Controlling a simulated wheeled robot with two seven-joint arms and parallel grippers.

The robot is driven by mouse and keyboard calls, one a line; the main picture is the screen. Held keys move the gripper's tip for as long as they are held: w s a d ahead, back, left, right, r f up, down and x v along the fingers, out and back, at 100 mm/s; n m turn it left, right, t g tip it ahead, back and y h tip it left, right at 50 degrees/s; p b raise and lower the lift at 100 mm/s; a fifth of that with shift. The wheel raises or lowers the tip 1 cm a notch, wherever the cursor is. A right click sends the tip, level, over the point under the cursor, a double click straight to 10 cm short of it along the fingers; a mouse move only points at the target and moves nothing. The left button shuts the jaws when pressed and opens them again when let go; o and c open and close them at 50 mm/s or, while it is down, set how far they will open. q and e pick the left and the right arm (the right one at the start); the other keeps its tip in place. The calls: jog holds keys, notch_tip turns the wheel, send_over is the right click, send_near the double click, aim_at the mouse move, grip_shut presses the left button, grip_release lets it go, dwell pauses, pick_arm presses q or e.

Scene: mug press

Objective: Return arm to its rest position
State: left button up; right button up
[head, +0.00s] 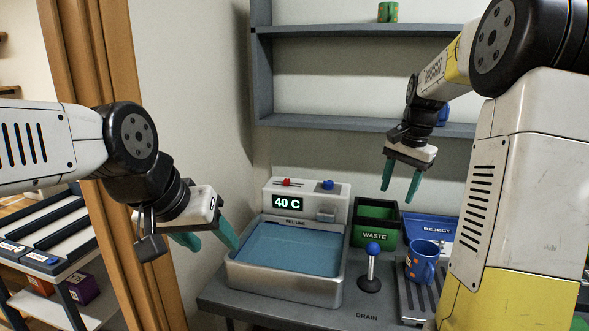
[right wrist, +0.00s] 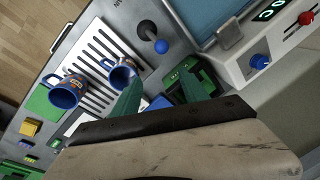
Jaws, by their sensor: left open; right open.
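My left gripper (head: 212,240), with teal fingers, is open and empty beside the left edge of the water-filled basin. My right gripper (head: 400,190) is open and empty, fingers pointing down, raised in front of the shelves and above the waste bin area. In the right wrist view its teal fingers (right wrist: 162,90) are apart with nothing gripped between them. A blue patterned mug (head: 419,263) stands on the slatted drain rack (head: 408,295), below and apart from the right gripper. The right wrist view shows two blue mugs, one near the fingers (right wrist: 119,76) and one farther left (right wrist: 64,93).
The basin machine (head: 335,285) reads 40 C and has red and blue knobs. A blue-knobbed lever (head: 371,268) stands beside it. Behind are a green-lined waste bin (head: 376,237) and a blue reject tray (head: 436,229). Grey shelves (head: 350,123) hang above. A wooden post (head: 110,60) stands left.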

jog(key=s+a+n+t, duration=0.1)
jog(key=s+a+n, duration=0.2)
jog(key=s, duration=0.5)
jog(key=s+a+n+t+y, duration=0.1)
jog(key=s+a+n+t, duration=0.1)
jog(key=s+a, duration=0.3)
jog(key=s+a+r+n+t, duration=0.1)
jog(key=s+a+n, duration=0.3)
jog(key=s, duration=0.7)
jog(key=shift+r, duration=0.1)
